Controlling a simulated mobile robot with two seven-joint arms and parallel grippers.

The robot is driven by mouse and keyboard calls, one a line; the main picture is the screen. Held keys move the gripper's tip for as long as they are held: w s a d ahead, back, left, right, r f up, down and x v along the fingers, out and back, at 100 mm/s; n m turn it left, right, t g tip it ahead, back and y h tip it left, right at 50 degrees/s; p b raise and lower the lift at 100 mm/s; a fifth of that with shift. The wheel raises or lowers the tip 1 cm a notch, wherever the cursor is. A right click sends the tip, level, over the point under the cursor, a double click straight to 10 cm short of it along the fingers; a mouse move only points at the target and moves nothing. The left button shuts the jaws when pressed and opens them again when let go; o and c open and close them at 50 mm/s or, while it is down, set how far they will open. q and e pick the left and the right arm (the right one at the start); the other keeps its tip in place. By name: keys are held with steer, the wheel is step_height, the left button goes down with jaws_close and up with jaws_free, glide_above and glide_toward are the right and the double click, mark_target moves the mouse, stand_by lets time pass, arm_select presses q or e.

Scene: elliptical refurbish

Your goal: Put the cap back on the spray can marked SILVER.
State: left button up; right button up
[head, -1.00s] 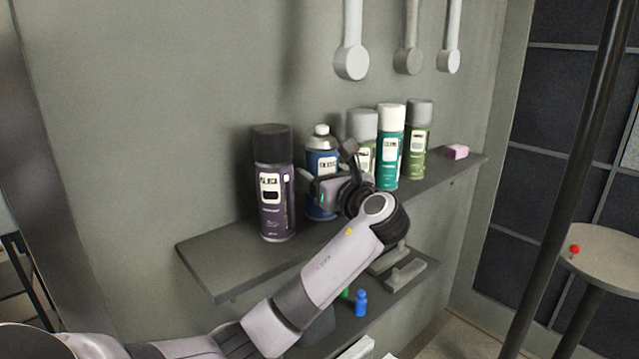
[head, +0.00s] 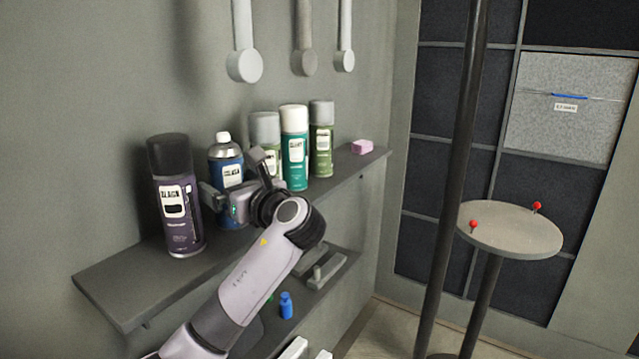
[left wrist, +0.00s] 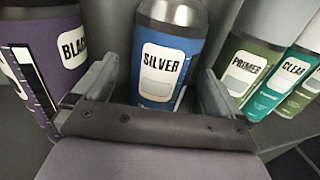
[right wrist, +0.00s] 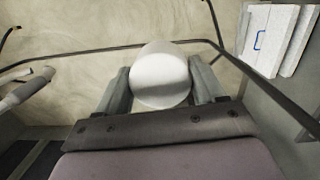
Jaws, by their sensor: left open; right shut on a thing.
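The blue spray can marked SILVER (head: 226,172) stands upright on the upper shelf, with a bare metal dome and white nozzle on top. Its label (left wrist: 161,72) reads clearly in the left wrist view. My left gripper (left wrist: 157,94) is open, one finger on each side of the can; I cannot tell whether they touch it. My right gripper (right wrist: 162,82) is shut on a pale, rounded, cap-like thing (right wrist: 160,78), held above the floor and away from the shelf. The right gripper does not show in the head view.
A purple can marked BLACK (head: 178,215) stands left of the SILVER can. PRIMER (left wrist: 247,68), CLEAR (left wrist: 285,82) and another green can (head: 321,140) stand right. A pink block (head: 362,147) lies at the shelf's right end. A dark pole (head: 455,180) and round table (head: 510,235) stand right.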

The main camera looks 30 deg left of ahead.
arm_select(q)
steer(key=v, duration=1)
steer(key=shift+b, duration=0.35)
steer(key=shift+s+d, duration=0.1)
steer(key=shift+d, duration=0.2)
